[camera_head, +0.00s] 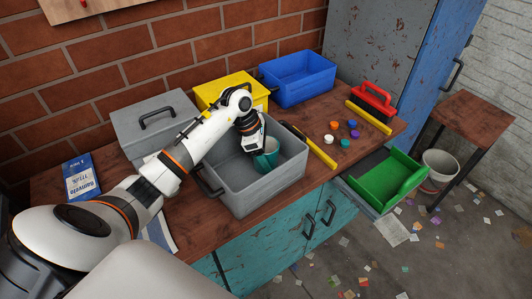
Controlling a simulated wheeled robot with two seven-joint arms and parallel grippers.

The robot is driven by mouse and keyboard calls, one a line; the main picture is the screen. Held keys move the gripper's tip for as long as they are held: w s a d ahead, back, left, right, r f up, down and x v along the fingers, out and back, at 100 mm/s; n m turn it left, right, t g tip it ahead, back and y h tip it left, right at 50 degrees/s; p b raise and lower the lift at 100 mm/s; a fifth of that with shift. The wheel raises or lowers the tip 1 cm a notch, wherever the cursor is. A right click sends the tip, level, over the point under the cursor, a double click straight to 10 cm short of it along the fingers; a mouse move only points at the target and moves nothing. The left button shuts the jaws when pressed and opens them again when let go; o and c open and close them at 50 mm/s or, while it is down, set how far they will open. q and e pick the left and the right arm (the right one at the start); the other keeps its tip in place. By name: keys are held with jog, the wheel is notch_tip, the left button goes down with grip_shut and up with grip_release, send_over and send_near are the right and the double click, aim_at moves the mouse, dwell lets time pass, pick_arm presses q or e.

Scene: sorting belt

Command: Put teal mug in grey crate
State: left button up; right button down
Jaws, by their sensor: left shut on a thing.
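My left arm reaches in from the left, and my left gripper (256,147) points down into the open grey crate (272,198). The gripper is shut on the teal mug (267,157), which is inside the crate's opening near its right side. The gripper hides part of the mug, and I cannot tell whether the mug touches the crate floor. My right gripper is not in view.
A lidded grey box (145,125), a yellow crate (225,90) and a blue crate (300,80) stand behind. Several coloured caps (333,126) lie right of a yellow bar (312,148). A green tray (388,182) sits at the front right.

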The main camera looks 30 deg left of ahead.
pick_arm(q)
jog(key=o, duration=1.2)
jog(key=shift+c, duration=0.2)
jog(key=shift+r+p, duration=0.25)
jog(key=shift+p, duration=0.1)
jog(key=shift+a+r, duration=0.15)
jog(key=shift+r, duration=0.15)
jog(key=b+v, duration=0.1)
jog(key=v, duration=1)
jog(key=shift+s, duration=0.15)
